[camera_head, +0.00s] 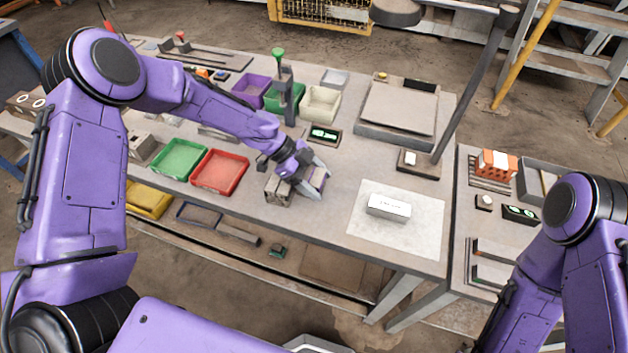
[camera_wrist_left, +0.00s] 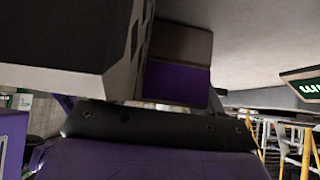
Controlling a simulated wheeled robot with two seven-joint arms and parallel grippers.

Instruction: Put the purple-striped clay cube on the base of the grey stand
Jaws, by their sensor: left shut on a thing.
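The purple-striped clay cube (camera_wrist_left: 180,50) shows in the left wrist view as a grey-brown block with a purple band. In the head view it is mostly hidden by the fingers. My left gripper (camera_head: 308,182) is shut on it, low over the table's front middle, beside some grey blocks (camera_head: 278,189). I cannot tell whether the cube touches the table. A dark grey stand with a green knob (camera_head: 284,88) stands farther back, among the bins; its base is partly hidden. My right arm shows at the lower right; its gripper is out of view.
Red (camera_head: 220,172) and green (camera_head: 178,159) trays lie left of the gripper. A small display (camera_head: 324,135) lies behind it. A white block (camera_head: 389,207) sits on a pale sheet (camera_head: 425,232) to the right. A dark pole rises from a small base (camera_head: 421,163).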

